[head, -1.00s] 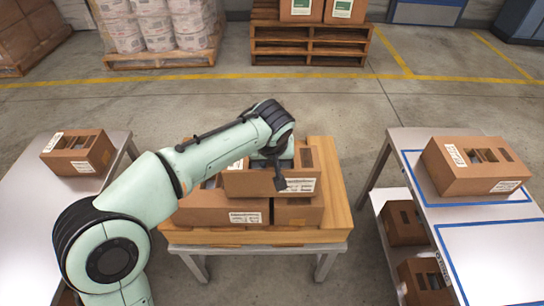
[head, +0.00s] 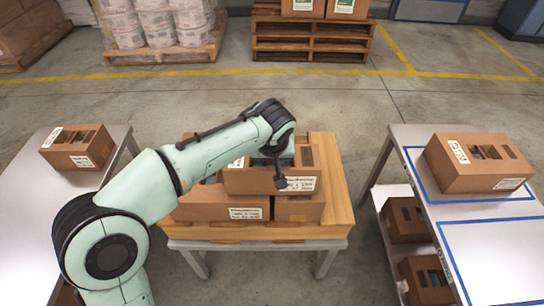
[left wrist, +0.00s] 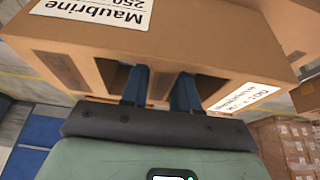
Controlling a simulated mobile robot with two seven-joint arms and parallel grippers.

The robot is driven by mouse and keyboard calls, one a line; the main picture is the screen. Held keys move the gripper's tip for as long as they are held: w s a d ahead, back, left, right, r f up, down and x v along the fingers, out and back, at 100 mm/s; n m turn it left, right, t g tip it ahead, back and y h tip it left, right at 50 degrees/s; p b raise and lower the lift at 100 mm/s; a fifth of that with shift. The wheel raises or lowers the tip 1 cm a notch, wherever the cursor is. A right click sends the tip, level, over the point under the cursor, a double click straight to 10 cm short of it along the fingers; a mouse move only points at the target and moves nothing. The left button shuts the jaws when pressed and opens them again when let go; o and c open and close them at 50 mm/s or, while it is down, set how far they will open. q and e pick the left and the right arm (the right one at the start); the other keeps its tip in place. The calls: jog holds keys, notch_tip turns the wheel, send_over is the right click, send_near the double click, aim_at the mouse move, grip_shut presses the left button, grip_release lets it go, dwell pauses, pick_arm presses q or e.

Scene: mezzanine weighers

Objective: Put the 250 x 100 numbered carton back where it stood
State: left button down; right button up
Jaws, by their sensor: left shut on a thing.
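My left gripper (left wrist: 160,85) is shut on a brown carton (left wrist: 215,35), its two blue fingers in the carton's slotted openings. In the left wrist view a white label on it reads "Maubrine" and "250"; the rest is cut off. In the head view the held carton (head: 242,184) is at the top of a group of cartons on the wooden-topped table (head: 335,205). The left gripper (head: 277,162) is partly hidden by its own wrist there. I cannot tell whether the held carton touches those below. My right gripper is not in view.
Two cartons (head: 220,208) and (head: 299,208) sit below the held one. A grey table (head: 60,205) at left bears one carton (head: 78,147). At right, a blue-taped table (head: 490,262) bears another carton (head: 478,163), with a bare marked area in front. Pallets (head: 310,50) stand behind.

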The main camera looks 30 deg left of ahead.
pick_arm(q)
jog(key=shift+f, duration=0.1)
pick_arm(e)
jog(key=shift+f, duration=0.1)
pick_arm(q)
jog(key=c, duration=0.8)
grip_release()
jog(key=p+v, duration=0.2)
jog(key=v, duration=0.5)
jog(key=p+v, duration=0.2)
jog(key=v, duration=0.4)
jog(key=shift+r, duration=0.25)
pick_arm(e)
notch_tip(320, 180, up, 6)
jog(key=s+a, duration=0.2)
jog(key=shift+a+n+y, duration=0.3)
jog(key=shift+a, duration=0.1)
